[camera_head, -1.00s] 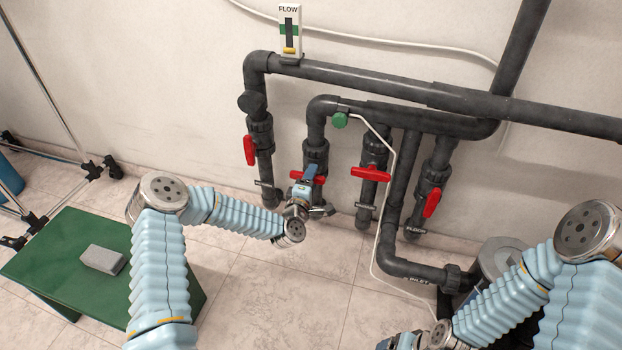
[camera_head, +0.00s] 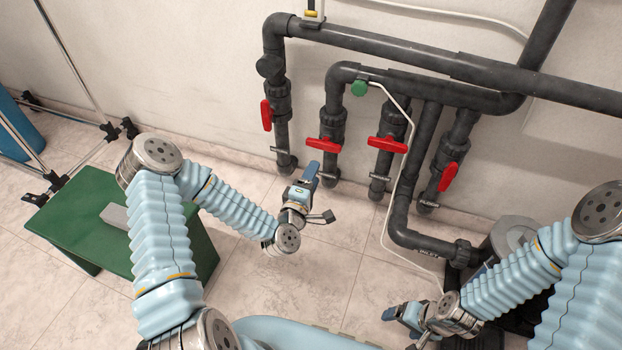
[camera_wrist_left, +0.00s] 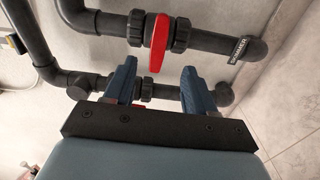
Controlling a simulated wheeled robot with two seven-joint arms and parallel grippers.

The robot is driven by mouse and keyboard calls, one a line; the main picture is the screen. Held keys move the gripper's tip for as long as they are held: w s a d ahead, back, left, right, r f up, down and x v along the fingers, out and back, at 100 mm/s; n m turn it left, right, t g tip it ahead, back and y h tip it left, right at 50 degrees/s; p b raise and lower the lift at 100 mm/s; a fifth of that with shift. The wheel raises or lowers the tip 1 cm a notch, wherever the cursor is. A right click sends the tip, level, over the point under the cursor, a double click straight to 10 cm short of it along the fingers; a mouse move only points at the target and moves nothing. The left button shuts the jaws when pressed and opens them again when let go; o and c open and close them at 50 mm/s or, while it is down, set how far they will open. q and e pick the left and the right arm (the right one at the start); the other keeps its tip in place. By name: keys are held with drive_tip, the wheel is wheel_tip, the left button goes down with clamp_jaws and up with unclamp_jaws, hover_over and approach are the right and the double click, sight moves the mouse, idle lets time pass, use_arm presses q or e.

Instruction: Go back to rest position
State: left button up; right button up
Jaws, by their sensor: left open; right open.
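My left gripper (camera_head: 308,176) is in front of the pipework, below the second red valve handle from the left (camera_head: 323,143). In the left wrist view its two blue fingers (camera_wrist_left: 156,82) are spread apart with nothing between them. A red handle (camera_wrist_left: 160,43) shows beyond the fingers, apart from them. My right gripper (camera_head: 388,314) is low at the right of the head view, in front of the pump area and clear of the pipes. It is open, and I see nothing held in it.
Dark grey pipes (camera_head: 410,48) with several red handles run along the wall. A green table (camera_head: 70,225) with a grey block (camera_head: 115,216) stands at the left. A grey pump or filter housing (camera_head: 513,236) stands at the right. The tiled floor between is clear.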

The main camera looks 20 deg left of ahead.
use_arm(q)
drive_tip(key=shift+s, duration=0.45)
drive_tip(key=s+d+f+m+g+h+p, duration=0.5)
drive_tip(key=s+d+f+m+g, duration=0.4)
drive_tip(key=s+m+g, duration=0.25)
drive_tip(key=s+a+f+m+g+y+p, duration=0.1)
drive_tip(key=s+m+g, duration=0.3)
drive_tip(key=s, duration=0.8)
drive_tip(key=shift+s+a+f+g+y+p, duration=0.15)
drive_tip(key=shift+a+f+g+y+p, duration=0.15)
drive_tip(key=shift+f+g, duration=0.45)
drive_tip(key=shift+d+r, duration=0.1)
idle(0.6)
